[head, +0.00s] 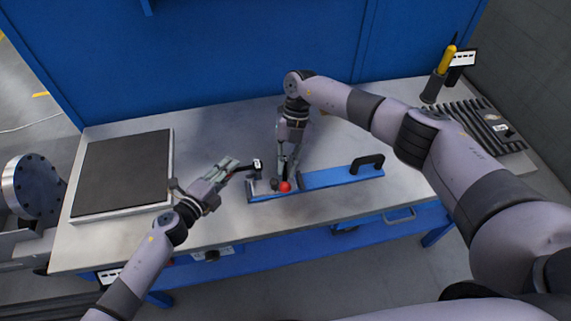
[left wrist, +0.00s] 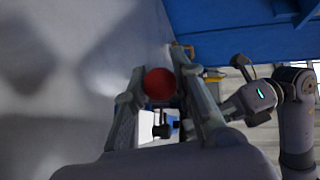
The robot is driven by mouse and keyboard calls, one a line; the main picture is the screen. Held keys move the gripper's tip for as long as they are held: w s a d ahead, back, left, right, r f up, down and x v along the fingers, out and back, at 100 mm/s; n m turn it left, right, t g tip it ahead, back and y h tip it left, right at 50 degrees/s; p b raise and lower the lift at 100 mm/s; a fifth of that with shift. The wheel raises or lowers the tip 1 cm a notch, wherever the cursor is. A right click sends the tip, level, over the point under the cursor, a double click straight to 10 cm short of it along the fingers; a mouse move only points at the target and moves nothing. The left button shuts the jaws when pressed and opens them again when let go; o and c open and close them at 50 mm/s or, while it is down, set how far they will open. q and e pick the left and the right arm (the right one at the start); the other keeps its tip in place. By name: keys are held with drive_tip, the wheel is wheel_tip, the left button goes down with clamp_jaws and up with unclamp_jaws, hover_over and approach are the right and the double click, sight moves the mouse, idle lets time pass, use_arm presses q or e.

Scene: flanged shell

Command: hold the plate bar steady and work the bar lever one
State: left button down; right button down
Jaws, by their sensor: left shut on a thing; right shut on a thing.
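The plate bar (head: 325,179) is a long blue bar lying on the bench, with a black arched handle at its right end. In the left wrist view a red ball knob (left wrist: 160,83) shows between the fingers of my left gripper (left wrist: 160,75). My right gripper (head: 287,173) points down at the bar's left part, shut on the bar. Its exact contact is partly hidden. A red ball (head: 285,187) sits just in front of its fingertips.
A dark square pad (head: 122,172) in a light frame lies at the bench's left. A ribbed black rack (head: 470,125) and a holder with a yellow-handled tool (head: 440,75) stand at the right. A blue panel (head: 215,60) rises behind. The bench in front of the panel is mostly clear.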

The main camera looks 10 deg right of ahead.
idle(0.3)
drive_tip(key=c, duration=1.7)
unclamp_jaws()
drive_tip(key=shift+o, duration=0.2)
drive_tip(key=v, duration=1.2)
drive_tip(key=shift+d, duration=0.15)
use_arm(q)
drive_tip(key=c, duration=1.3)
unclamp_jaws()
drive_tip(key=shift+s+a, duration=0.1)
